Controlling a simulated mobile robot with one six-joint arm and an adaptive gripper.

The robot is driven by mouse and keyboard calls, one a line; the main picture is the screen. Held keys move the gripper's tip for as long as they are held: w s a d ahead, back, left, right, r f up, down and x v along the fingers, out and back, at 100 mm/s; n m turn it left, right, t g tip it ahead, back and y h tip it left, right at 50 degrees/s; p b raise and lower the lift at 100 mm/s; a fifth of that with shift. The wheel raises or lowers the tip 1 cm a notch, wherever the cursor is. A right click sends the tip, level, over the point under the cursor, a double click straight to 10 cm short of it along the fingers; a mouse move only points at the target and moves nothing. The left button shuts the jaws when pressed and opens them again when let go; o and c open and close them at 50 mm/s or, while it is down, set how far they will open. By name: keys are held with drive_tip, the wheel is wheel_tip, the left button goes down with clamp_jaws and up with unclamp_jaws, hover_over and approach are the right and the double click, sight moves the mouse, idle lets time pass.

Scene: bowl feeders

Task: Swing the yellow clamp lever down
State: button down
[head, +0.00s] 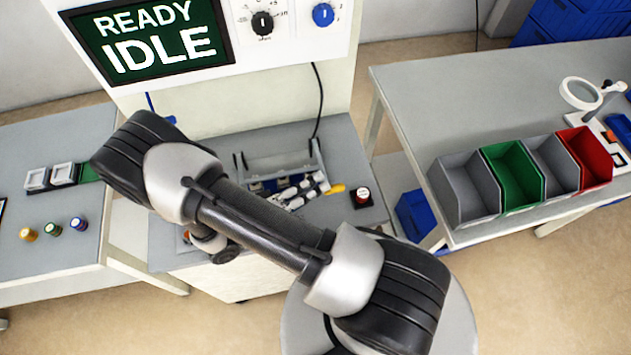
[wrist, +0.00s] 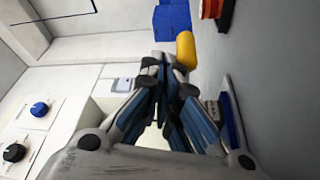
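The yellow clamp lever (head: 336,189) shows as a short yellow grip at the right of the machine's work deck. In the wrist view its rounded yellow end (wrist: 186,48) stands just beyond my fingertips, slightly right of the middle. My gripper (wrist: 167,68) has its fingers drawn together, and no clear gap shows between the tips. In the head view my gripper (head: 322,184) reaches from the left, low over the deck, with its tips close beside the lever. Whether they touch it cannot be told. The lever's base is hidden.
A red button (head: 363,195) on a black base sits right of the lever. A bracket frame (head: 277,163) stands behind my gripper. The machine's screen (head: 150,38) reads READY IDLE. Grey, green and red bins (head: 514,177) stand on the right table.

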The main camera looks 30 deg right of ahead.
drive_tip(key=shift+s+f, duration=0.1)
drive_tip(key=shift+f, duration=0.15)
drive_tip(key=a, duration=0.8)
drive_tip(key=a+f, duration=0.1)
drive_tip(key=a, duration=0.3)
drive_tip(key=shift+r, duration=0.15)
drive_tip(key=s+d+r+n+t+y, duration=0.1)
drive_tip(key=s+d+r+y, duration=0.1)
drive_tip(key=r+y, duration=0.4)
drive_tip(key=s+d+r+n+t+y, duration=0.1)
drive_tip(key=s+r+t+y, duration=0.1)
drive_tip(key=r+y, duration=0.4)
drive_tip(key=s+d+r+n+t+y, duration=0.1)
drive_tip(key=s+d+r+y, duration=0.1)
drive_tip(key=r+y, duration=0.5)
drive_tip(key=shift+w+d+v, duration=0.4)
drive_tip(key=shift+v, duration=3.05)
